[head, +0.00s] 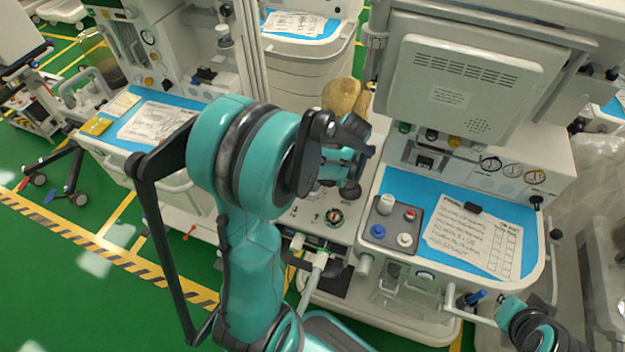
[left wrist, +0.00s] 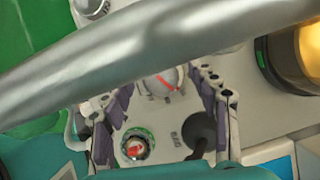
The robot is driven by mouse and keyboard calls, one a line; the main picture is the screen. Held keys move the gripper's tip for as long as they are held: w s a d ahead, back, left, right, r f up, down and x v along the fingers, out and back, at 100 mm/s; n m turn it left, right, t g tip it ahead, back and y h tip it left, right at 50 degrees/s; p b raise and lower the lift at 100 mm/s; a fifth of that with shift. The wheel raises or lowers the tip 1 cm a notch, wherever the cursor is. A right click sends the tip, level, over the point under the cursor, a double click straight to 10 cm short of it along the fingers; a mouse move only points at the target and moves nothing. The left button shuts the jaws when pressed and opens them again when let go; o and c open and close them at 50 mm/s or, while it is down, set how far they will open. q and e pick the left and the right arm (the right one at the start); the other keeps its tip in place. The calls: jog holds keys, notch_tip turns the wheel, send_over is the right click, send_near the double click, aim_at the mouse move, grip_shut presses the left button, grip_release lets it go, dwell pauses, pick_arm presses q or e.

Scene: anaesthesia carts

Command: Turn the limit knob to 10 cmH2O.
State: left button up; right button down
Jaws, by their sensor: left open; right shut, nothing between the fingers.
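A pale round knob with a red pointer (left wrist: 163,80) shows in the left wrist view between the fingertips of my left gripper (left wrist: 160,92), which is open. A silver tube hides part of this knob; I cannot read its scale or see contact. A smaller red-centred knob with a green ring (left wrist: 135,148) is nearer; it also shows on the panel in the head view (head: 334,217). I cannot read which knob is the limit knob. In the head view my left gripper (head: 350,160) is over this panel, partly hidden by my arm. My right gripper (head: 540,328) is shut and empty at lower right.
A black ball (left wrist: 201,131) stands close to the right finger, and the silver tube (left wrist: 150,60) crosses the view. A tan bag (head: 343,96) hangs behind my wrist. The blue worktop (head: 405,185) to the right holds a grey tray and papers.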

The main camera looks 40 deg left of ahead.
pick_arm(q)
jog(key=shift+x, duration=0.95)
jog(key=c, duration=1.2)
jog(key=shift+o, duration=0.2)
jog(key=shift+n, duration=0.4)
jog(key=shift+n+g+h+b, duration=0.25)
jog(key=shift+n+g, duration=0.3)
jog(key=shift+n, duration=0.8)
jog(key=shift+n+g+h+b, duration=0.2)
jog(key=shift+n+g, duration=0.35)
jog(key=shift+n, duration=0.8)
